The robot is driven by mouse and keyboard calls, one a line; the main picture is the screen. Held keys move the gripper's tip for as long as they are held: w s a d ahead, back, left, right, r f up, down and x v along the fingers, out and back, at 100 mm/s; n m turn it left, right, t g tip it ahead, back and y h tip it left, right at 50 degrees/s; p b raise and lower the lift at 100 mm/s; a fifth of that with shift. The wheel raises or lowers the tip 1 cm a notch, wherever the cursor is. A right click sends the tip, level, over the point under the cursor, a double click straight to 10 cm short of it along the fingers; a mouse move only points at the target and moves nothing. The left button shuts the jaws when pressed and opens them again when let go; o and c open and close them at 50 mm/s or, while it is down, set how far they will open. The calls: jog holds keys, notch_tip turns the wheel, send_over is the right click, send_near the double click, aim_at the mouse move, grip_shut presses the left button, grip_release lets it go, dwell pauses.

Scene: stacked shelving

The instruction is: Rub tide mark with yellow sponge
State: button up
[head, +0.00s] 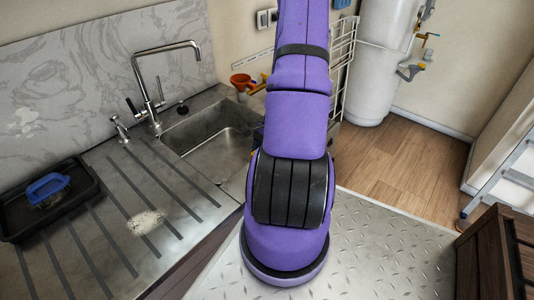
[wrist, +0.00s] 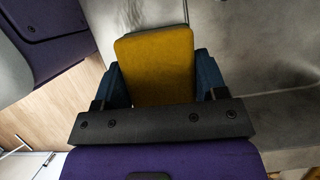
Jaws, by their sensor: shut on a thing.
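In the wrist view my gripper (wrist: 157,75) is shut on the yellow sponge (wrist: 155,62), with a blue finger against each side. The sponge's broad face shows, and a grey metal surface lies beyond it; I cannot tell whether they touch. In the head view my purple arm hides most of the gripper and sponge, at the right side of the sink (head: 206,140). A pale, crusty patch (head: 146,222) is on the ribbed drainboard, and another pale patch (head: 22,121) is on the marbled backsplash. I cannot tell which mark is the tide mark.
A black tray (head: 82,201) with a blue-handled brush (head: 48,188) stands at the left. The tap (head: 150,85) rises behind the sink. An orange funnel (head: 241,81) and white rack (head: 345,60) are behind my arm. A brown crate (head: 492,255) is at the right.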

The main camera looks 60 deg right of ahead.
jog(key=shift+s+r, duration=0.15)
jog(key=shift+s, duration=1.35)
jog(key=shift+w, duration=1.6)
jog(key=shift+s+f, duration=0.2)
jog(key=shift+s, duration=0.9)
